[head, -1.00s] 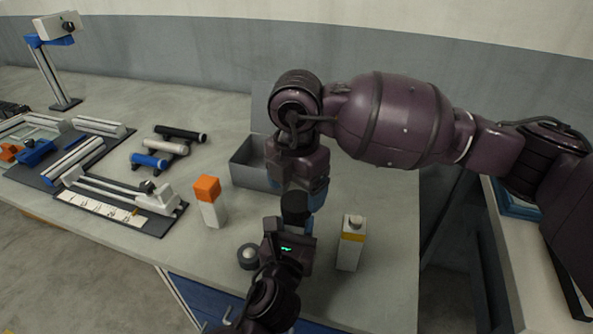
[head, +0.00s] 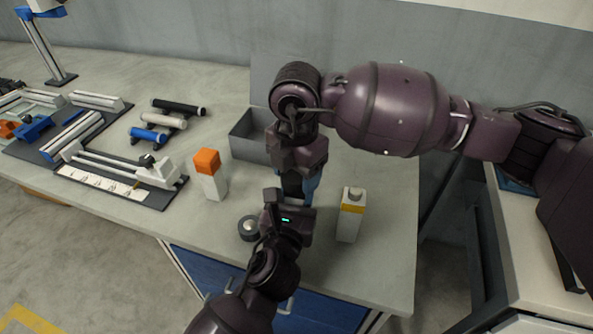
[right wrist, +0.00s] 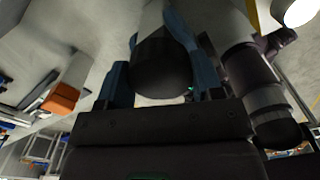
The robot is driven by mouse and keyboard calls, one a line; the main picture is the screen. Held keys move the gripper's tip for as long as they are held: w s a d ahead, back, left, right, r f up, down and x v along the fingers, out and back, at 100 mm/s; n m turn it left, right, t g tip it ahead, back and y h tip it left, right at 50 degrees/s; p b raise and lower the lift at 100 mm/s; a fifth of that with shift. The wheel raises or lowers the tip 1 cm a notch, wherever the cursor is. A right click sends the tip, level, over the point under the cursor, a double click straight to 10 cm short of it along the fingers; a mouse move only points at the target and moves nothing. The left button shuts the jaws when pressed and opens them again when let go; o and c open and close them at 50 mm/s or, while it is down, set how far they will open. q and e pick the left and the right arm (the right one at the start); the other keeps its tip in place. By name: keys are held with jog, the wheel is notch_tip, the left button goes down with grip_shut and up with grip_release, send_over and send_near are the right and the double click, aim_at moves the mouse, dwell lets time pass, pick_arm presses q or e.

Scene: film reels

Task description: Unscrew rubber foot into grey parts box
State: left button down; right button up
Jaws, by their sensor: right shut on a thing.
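The rubber foot (right wrist: 162,68) is a dark round cap in the right wrist view. It sits between the two blue fingers of my right gripper (right wrist: 160,50), which is shut on it. A pale shaft (right wrist: 152,15) shows just beyond the foot. In the head view my right gripper (head: 300,188) points down, directly above my left gripper (head: 290,208), which comes up from the bottom. The foot and the left fingertips are hidden there, so I cannot tell the left grip. The grey parts box (head: 243,146) stands open behind and left of my right gripper, partly covered by it.
An orange-topped white block (head: 210,177) stands to the left, and a yellow-banded bottle (head: 350,215) to the right. A dark round object (head: 249,229) lies beside my left gripper. Rollers (head: 163,121) and a film device (head: 120,172) lie farther left.

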jog(key=n, duration=0.7)
jog(key=shift+r, duration=0.1)
jog(key=n, duration=2.2)
jog(key=shift+n, duration=0.3)
jog(key=n, duration=0.5)
jog(key=shift+r+n, duration=0.1)
jog(key=shift+n, duration=0.2)
jog(key=n, duration=0.6)
jog(key=shift+n, duration=0.4)
jog(key=n, duration=0.5)
jog(key=shift+n, duration=0.3)
jog(key=n, duration=0.6)
jog(key=shift+n, duration=0.3)
jog(key=shift+r, duration=0.4)
